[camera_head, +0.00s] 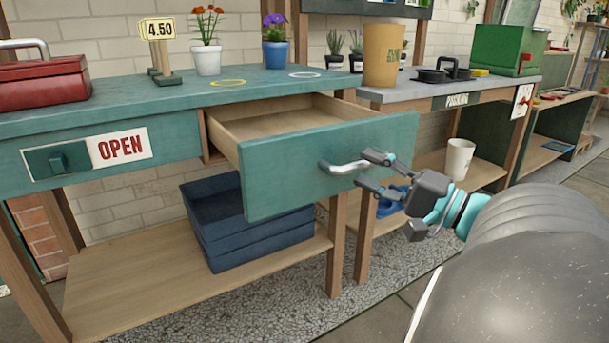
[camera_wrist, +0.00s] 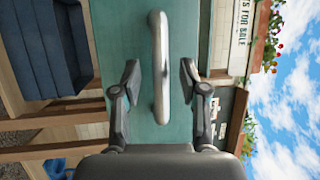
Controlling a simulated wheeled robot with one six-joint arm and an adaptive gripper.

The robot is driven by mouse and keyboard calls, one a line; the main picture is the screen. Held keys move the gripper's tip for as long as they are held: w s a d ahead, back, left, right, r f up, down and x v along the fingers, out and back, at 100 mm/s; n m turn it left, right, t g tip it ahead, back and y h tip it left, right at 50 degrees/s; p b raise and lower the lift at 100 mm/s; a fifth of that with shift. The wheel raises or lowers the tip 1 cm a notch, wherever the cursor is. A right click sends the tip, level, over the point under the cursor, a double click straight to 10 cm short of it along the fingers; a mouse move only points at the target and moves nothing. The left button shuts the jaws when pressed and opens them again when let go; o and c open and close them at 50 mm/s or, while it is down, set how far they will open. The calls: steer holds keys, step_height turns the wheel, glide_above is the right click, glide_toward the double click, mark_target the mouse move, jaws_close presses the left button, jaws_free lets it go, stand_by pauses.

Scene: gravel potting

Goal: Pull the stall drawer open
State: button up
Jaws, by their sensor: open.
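The stall drawer (camera_head: 300,172) has a teal front and stands pulled well out of the teal stall table (camera_head: 130,98). Its wooden inside shows bare where I can see it. A curved metal handle (camera_head: 345,167) sits on the drawer front. My gripper (camera_head: 368,170) is open at the handle in the head view. In the wrist view the handle (camera_wrist: 160,68) lies between the two spread fingers of my gripper (camera_wrist: 159,75), with a gap on each side. The teal drawer front (camera_wrist: 122,30) fills the space behind it.
A red toolbox (camera_head: 42,82), a price sign (camera_head: 157,30) and two potted flowers (camera_head: 207,60) (camera_head: 276,53) stand on the table. Blue crates (camera_head: 255,235) sit on the shelf below.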

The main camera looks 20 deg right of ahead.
steer(key=v, duration=0.9)
steer(key=shift+s+d, duration=0.15)
steer(key=shift+s, duration=0.1)
steer(key=w+a+f+n+g+y+p, duration=0.1)
steer(key=a+f+n+g, duration=0.1)
steer(key=a+g, duration=0.3)
steer(key=w+a+f+n+g+p, duration=0.1)
steer(key=a+f+n+g+p, duration=0.15)
steer(key=a, duration=0.45)
steer(key=s+a+f+n+g+h+p, duration=0.2)
steer(key=s+a+n+h+p, duration=0.4)
steer(key=h, duration=0.6)
steer(key=shift+a+g+p, duration=0.6)
steer(key=shift+a+g, duration=0.05)
steer(key=shift+g, duration=0.1)
